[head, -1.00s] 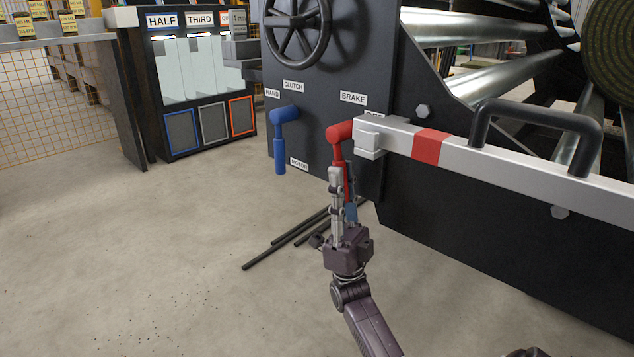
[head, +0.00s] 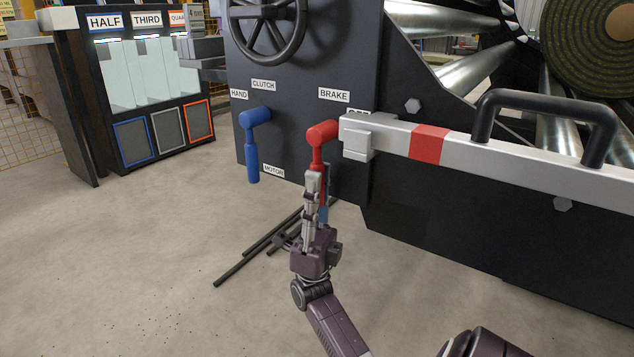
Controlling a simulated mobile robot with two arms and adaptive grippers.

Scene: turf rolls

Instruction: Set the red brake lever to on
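The red brake lever (head: 321,135) sits on the dark machine panel, below and left of the BRAKE label (head: 334,95). Its handle hangs down from the round hub. A second label to the right is mostly hidden behind the white bar, so its word is not readable. My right gripper (head: 317,185) comes up from below, with its fingers at the lower part of the red handle. The fingers and the handle overlap, and I cannot tell whether they grip it. My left gripper is not in view.
A blue lever (head: 252,145) hangs to the left, between the HAND and MOTOR labels. A white bar (head: 520,170) with a red band and black handle juts out at right. A handwheel (head: 268,25) is above. Dark rods (head: 250,255) lie on the floor. Open floor lies left.

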